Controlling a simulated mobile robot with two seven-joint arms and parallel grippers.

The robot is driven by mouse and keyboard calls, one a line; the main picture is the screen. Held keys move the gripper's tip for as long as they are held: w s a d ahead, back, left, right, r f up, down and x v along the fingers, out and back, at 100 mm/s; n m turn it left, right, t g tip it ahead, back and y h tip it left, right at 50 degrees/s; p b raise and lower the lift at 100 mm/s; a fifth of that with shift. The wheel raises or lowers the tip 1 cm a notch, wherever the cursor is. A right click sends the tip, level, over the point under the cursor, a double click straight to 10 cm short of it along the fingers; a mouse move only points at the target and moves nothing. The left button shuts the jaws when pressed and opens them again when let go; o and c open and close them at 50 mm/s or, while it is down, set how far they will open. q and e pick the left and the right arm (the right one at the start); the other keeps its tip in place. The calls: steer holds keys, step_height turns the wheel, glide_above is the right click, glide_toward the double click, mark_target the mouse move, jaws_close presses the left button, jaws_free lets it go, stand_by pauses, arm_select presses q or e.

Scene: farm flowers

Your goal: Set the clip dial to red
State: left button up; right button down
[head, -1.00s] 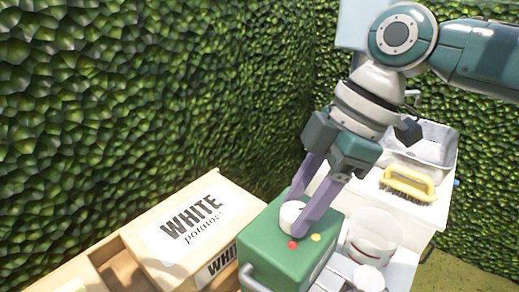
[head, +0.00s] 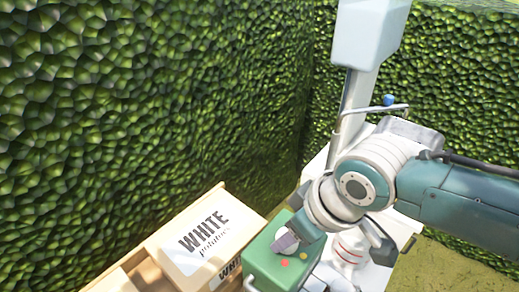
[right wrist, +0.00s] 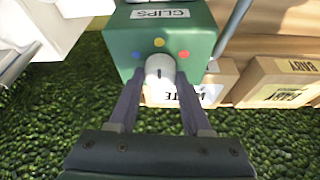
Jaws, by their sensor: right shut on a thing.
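The green clip box (head: 268,265) is at the lower middle of the head view, with red (head: 284,262) and yellow (head: 304,257) dots on top. The white dial (right wrist: 160,70) sits beside the dots. A short dark mark on its face appears to line up with the yellow dot (right wrist: 159,43). My right gripper (right wrist: 160,80) is shut on the dial, one finger on each side. My left gripper is out of view.
A clear container with red lines (head: 350,250) is on the right, partly behind my arm. A leafy hedge (head: 150,110) closes off the back and left.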

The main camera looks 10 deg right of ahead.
steer(key=m, duration=0.1)
steer(key=m+p, duration=0.1)
steer(key=m, duration=0.1)
steer(key=shift+a+r+t+h+p, duration=0.2)
steer(key=shift+a+t+h+p, duration=0.1)
steer(key=shift+h+p, duration=0.1)
steer(key=m+h, duration=0.1)
steer(key=m, duration=0.1)
steer(key=shift+f+m+p, duration=0.1)
steer(key=shift+m+p, duration=0.2)
steer(key=m+h, duration=0.1)
steer(key=m, duration=0.1)
steer(key=shift+a+f+m, duration=0.1)
steer(key=shift+m, duration=0.3)
steer(key=m+h+b, duration=0.1)
steer(key=m, duration=0.1)
steer(key=shift+m, duration=0.3)
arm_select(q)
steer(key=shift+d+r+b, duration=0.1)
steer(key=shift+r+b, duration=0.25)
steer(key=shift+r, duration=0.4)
arm_select(e)
steer(key=shift+m+h, duration=0.3)
steer(key=shift+m, duration=0.2)
steer(key=shift+c, duration=1.7)
jaws_free()
